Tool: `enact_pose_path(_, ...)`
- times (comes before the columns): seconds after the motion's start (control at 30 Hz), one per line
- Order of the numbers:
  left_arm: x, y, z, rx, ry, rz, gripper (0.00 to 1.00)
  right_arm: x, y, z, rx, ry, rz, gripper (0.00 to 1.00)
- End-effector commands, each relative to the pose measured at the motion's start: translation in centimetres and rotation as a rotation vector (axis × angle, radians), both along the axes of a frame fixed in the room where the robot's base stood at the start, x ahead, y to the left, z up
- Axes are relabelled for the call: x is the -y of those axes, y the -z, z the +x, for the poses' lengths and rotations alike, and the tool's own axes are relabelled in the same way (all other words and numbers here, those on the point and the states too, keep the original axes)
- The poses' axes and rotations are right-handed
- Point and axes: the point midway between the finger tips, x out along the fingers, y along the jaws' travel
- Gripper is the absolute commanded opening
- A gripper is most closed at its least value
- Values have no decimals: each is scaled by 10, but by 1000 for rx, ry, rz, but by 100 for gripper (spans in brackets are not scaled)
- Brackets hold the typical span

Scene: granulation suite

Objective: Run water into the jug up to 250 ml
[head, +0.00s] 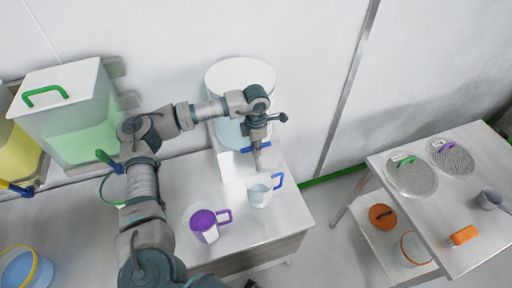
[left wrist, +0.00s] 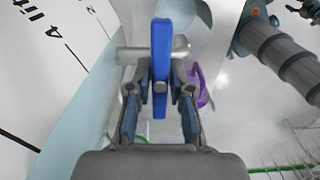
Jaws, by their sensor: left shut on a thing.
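A clear jug with a blue handle (head: 258,194) stands upright on the white bench below the tap of a large clear tank (head: 226,132). Some pale liquid seems to show in the jug, but I cannot read its level. My left gripper (head: 260,150) is above the jug at the tank's front. In the left wrist view, my left gripper (left wrist: 160,108) is shut on the blue tap lever (left wrist: 161,45), with a finger on each side. The grey tap body (left wrist: 128,55) lies behind the lever. I cannot see the stream. My right gripper is not in view.
A purple-handled jug (head: 204,228) stands left of the clear jug. Green (head: 80,130) and yellow (head: 18,150) tanks stand at the left. A separate table (head: 450,220) at the right holds sieves and an orange block. The bench's front right is clear.

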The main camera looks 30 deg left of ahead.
Motion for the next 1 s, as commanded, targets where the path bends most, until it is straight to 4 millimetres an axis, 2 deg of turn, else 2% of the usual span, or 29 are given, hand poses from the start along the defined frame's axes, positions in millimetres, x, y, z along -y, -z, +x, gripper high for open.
enact_pose_path(0.13,-1,-3,2,9,-5,1,0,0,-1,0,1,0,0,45)
enact_pose_path(0.17,-1,-3,2,9,-5,1,26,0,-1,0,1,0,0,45)
enact_pose_path(0.23,-1,-3,2,8,-5,1,43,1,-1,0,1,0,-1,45)
enact_pose_path(0.27,-1,-3,2,8,-5,1,46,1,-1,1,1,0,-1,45)
enact_pose_path(0.53,0,-2,1,5,-5,1,46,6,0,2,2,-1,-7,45)
enact_pose_path(0.67,0,-11,1,8,-5,0,46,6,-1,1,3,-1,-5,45)
enact_pose_path(0.77,0,-28,2,8,-5,0,46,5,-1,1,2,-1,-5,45)
enact_pose_path(1.0,-1,-82,3,7,-5,-1,46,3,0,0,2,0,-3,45)
